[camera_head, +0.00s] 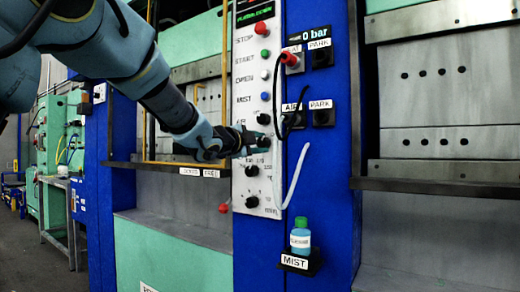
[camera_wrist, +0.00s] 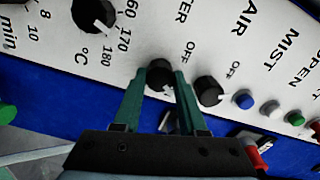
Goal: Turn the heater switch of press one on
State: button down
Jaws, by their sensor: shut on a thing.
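The control panel (camera_head: 258,100) of the press is a white upright strip on a blue column. In the wrist view, the heater switch (camera_wrist: 158,74) is a black round knob, with an OFF label and the end of the word HEATER by it. My gripper (camera_wrist: 164,80) has one finger on each side of this knob and is shut on it. In the head view, my gripper (camera_head: 258,143) reaches the panel from the left and partly hides the heater switch. The fingers hide parts of the knob's sides, and I cannot clearly tell its setting.
The air switch (camera_wrist: 208,91), a similar black knob, sits close beside the right finger. A temperature dial (camera_wrist: 95,12) is on the other side. Hoses (camera_head: 296,176) hang right of the panel. A bottle (camera_head: 300,238) stands on a small holder (camera_head: 303,263) below.

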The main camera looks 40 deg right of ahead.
dwell(0.4)
jog(key=shift+c, duration=2.3)
grip_release()
jog(key=shift+a, duration=0.1)
jog(key=b+v, duration=0.1)
jog(key=v, duration=0.9)
jog(key=shift+a, duration=0.3)
